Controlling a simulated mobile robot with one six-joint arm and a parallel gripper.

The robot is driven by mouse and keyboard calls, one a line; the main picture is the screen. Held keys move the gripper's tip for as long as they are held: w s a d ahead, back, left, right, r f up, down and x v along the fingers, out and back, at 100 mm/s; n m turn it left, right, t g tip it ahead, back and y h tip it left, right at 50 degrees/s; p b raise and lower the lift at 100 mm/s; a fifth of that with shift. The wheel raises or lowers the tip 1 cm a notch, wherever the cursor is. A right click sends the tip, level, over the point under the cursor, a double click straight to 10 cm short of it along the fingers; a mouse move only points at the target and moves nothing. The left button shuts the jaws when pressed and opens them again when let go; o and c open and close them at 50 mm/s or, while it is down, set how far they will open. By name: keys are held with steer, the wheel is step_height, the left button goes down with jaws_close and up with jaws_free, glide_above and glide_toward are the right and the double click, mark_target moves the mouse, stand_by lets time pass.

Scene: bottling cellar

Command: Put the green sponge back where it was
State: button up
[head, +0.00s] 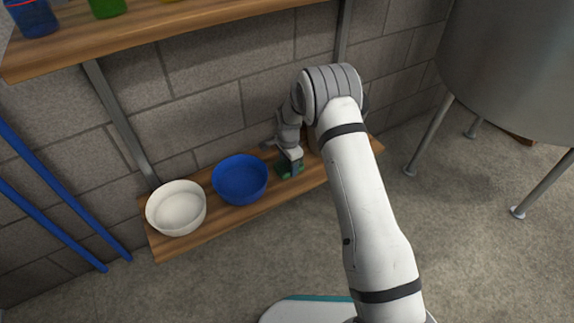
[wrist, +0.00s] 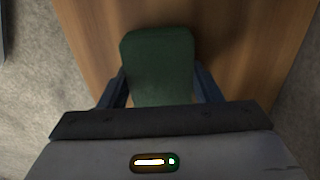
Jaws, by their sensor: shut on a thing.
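The green sponge (wrist: 159,62) is between the two fingers of my gripper (wrist: 160,88) in the wrist view, and the gripper is shut on it. In the head view the sponge (head: 288,166) shows below my gripper (head: 290,163), at the lower wooden shelf (head: 215,225), right of the blue bowl. I cannot tell whether the sponge touches the shelf board. My arm hides part of the shelf to the right.
A blue bowl (head: 240,182) and a white bowl (head: 176,212) stand on the lower shelf to the left. An upper shelf (head: 150,30) with bottles is above. A steel tank (head: 515,60) on legs stands right. Blue pipes (head: 60,195) lean at the left wall.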

steer(key=shift+f, duration=0.1)
steer(key=o, duration=0.9)
steer(key=shift+o, duration=0.2)
step_height(320, 180, up, 12)
steer(key=p, duration=0.4)
steer(key=shift+r, duration=0.2)
step_height(320, 180, up, 9)
steer(key=n, duration=0.2)
glide_above(288, 164)
steer(key=s+d, duration=0.4)
steer(key=d, duration=0.1)
steer(key=s+d+r+n, duration=0.3)
steer(key=s+d+r, duration=0.4)
steer(key=s+r, duration=0.2)
steer(key=s+d+r+n, duration=0.2)
steer(key=s+d+n, duration=0.1)
steer(key=s, duration=0.8)
steer(key=s+d+r+n+t, duration=0.1)
steer(key=s+d+r+n, duration=0.1)
steer(key=s, duration=0.8)
steer(key=shift+s+d+r+n, duration=0.2)
steer(key=shift+s+d+n, duration=0.15)
steer(key=shift+d+n, duration=0.3)
